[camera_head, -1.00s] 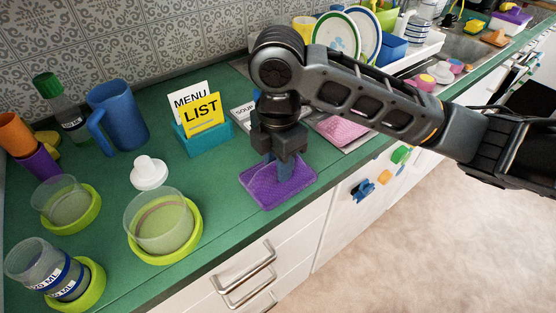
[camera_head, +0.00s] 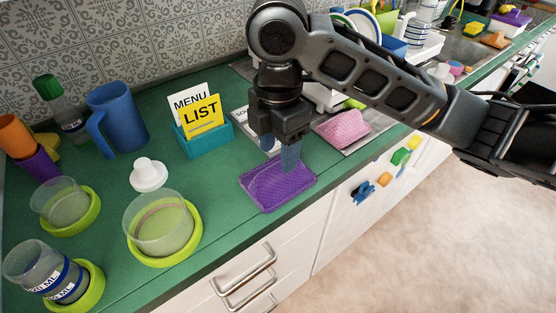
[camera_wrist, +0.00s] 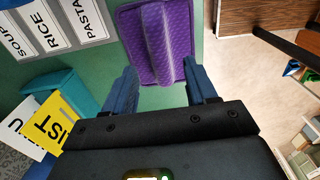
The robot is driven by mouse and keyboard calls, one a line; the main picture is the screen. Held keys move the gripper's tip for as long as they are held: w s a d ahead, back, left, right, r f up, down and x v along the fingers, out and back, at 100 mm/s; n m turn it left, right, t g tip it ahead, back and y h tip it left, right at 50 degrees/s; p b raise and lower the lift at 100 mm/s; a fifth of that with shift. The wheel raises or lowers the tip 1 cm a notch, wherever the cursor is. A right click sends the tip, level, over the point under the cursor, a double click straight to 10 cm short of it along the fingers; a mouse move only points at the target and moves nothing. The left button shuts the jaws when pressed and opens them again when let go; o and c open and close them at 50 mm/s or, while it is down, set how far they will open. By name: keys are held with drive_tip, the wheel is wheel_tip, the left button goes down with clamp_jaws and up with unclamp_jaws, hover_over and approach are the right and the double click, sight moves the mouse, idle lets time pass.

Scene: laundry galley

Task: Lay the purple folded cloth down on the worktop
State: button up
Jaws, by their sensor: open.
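The purple folded cloth (camera_head: 284,186) lies flat on the green worktop (camera_head: 108,232), close to its front edge. In the wrist view the cloth (camera_wrist: 150,50) has a raised ridge along its middle and sits beyond the fingertips. My gripper (camera_head: 282,153) is above the cloth with its blue fingers pointing down. In the wrist view my gripper (camera_wrist: 164,88) is open, its fingers wide apart with nothing between them. The fingers look clear of the cloth's ridge.
A teal holder (camera_head: 205,140) with menu and list cards stands left of my gripper. A pink cloth (camera_head: 343,129) lies to the right. A white-lidded item (camera_head: 149,175) and a clear cup in a green ring (camera_head: 160,222) stand left. The worktop's front edge is close.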

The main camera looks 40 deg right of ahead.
sight(278, 164)
wheel_tip(278, 164, up, 8)
drive_tip(key=shift+f, duration=0.2)
drive_tip(key=w+a+r+m+t+y, duration=0.1)
drive_tip(key=a+m+t+y, duration=0.45)
drive_tip(key=a, duration=0.65)
drive_tip(key=w+a+r+m+t+y, duration=0.1)
drive_tip(key=w+a+m+t+y, duration=0.1)
drive_tip(key=a+m+t+y, duration=0.65)
drive_tip(key=s+d+f+m+t+h, duration=0.1)
drive_tip(key=s+d+f+m+h, duration=0.3)
drive_tip(key=s+f+h, duration=0.4)
drive_tip(key=s+d+f+m+h, duration=0.35)
drive_tip(key=s+d+f, duration=0.2)
drive_tip(key=s, duration=0.45)
drive_tip(key=s+d+n+h, duration=0.1)
drive_tip(key=s+d, duration=0.3)
drive_tip(key=s, duration=0.4)
drive_tip(key=s+d+r+n+h, duration=0.1)
drive_tip(key=s+d+n, duration=0.1)
drive_tip(key=s+d, duration=0.3)
drive_tip(key=v, duration=0.4)
drive_tip(key=shift+f, duration=0.35)
